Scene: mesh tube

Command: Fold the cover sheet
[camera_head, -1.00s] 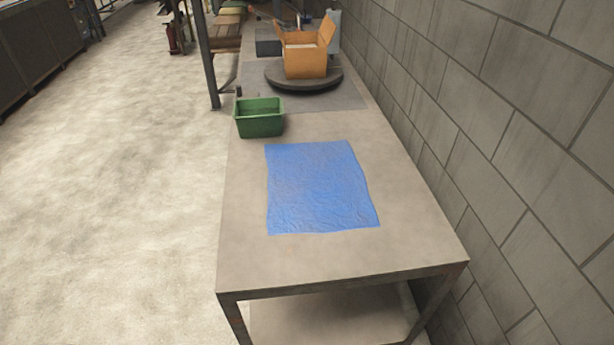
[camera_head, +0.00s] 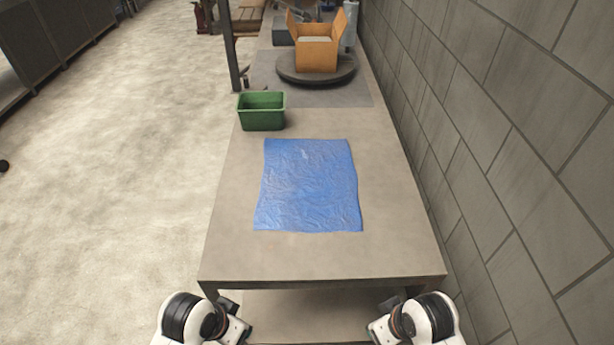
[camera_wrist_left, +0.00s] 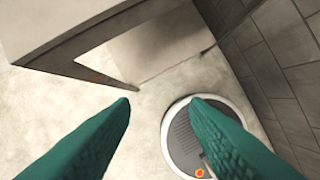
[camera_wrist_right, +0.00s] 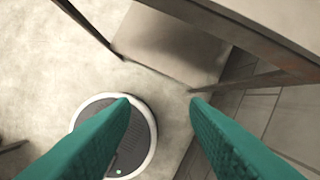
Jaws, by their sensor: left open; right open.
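The blue cover sheet (camera_head: 308,186) lies flat and slightly wrinkled on the table (camera_head: 320,257), spread out in a rough rectangle. My left gripper (camera_head: 238,322) is at the bottom of the head view, in front of the table's near edge and apart from the sheet. Its green fingers (camera_wrist_left: 160,102) are spread open and empty in the left wrist view. My right gripper (camera_head: 378,322) is in front of the near edge at the right. Its fingers (camera_wrist_right: 160,102) are also open and empty in the right wrist view.
A green bin (camera_head: 262,112) stands beyond the sheet at the table's left edge. Farther back, an open cardboard box (camera_head: 316,55) sits on a round dark turntable (camera_head: 345,72). A block wall (camera_head: 500,130) runs along the right side. The table around the sheet is mostly bare.

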